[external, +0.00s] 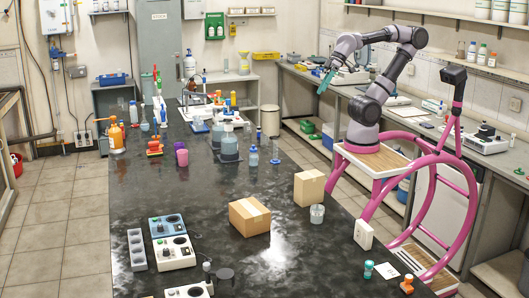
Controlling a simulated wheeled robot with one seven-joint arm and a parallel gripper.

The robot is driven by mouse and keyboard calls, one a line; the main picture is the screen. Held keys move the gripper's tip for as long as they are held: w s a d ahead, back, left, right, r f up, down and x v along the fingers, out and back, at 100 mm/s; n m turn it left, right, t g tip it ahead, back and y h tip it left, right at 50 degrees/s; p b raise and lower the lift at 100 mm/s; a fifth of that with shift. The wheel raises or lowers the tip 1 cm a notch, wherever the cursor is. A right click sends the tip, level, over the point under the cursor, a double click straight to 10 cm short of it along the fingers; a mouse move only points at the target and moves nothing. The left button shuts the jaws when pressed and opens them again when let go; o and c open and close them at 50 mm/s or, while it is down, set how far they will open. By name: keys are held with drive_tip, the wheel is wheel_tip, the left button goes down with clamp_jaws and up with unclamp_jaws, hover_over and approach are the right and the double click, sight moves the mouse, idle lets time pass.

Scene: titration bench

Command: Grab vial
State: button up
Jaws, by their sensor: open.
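My gripper (326,82) is at the end of my raised arm, above the right side of the dark bench (200,218). It is open, with its teal fingers pointing down; nothing shows between them. Two small containers that may be vials stand at the bench's near right corner: one with a teal top (368,268) and an orange-brown one (407,284). They are too small to tell which is the vial. My gripper is far from both, high up and toward the back.
Two cardboard boxes (250,216) (309,188) and a clear beaker (317,214) stand mid-bench. Hotplates (172,246) and a grey block (137,250) are at the near left. Bottles and flasks (229,145) crowd the far part. A side counter (440,125) runs behind my arm.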

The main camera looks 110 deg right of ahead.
drive_tip(key=c, duration=0.8)
drive_tip(key=shift+c, duration=0.2)
drive_tip(key=shift+w, duration=0.1)
